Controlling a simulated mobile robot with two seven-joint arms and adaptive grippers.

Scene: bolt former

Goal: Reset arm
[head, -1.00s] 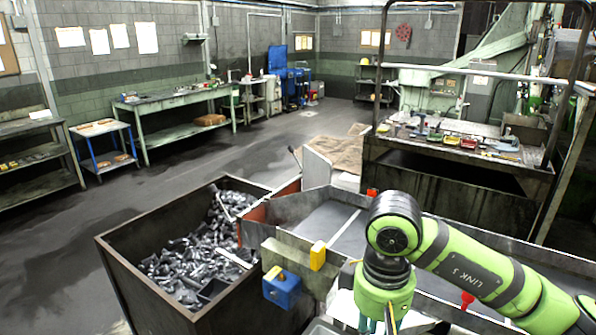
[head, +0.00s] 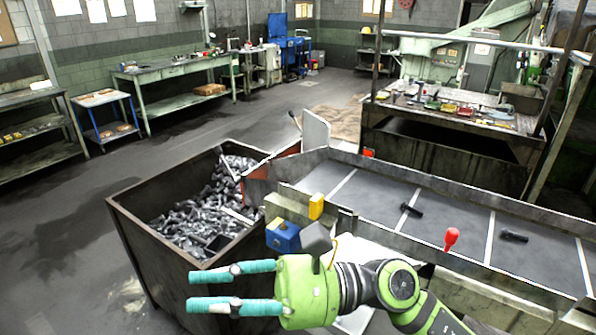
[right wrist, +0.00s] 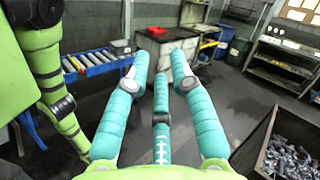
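My right gripper (head: 212,289) is low in the middle of the head view, in front of the metal bin. Its green arm comes in from the lower right and its teal fingers point left. The fingers are spread apart with nothing between them. The right wrist view shows the same open, empty fingers (right wrist: 160,85), pointing away over the floor. My left gripper is not in the head view. A green arm shows at the left of the right wrist view, but no left fingers are clear there.
The bin (head: 170,280) of metal parts stands just beyond the right gripper; it also shows in the right wrist view (right wrist: 257,140). A conveyor (head: 455,225) with dark bolts and a red knob (head: 451,238) runs to the right. Open floor (head: 60,250) lies left.

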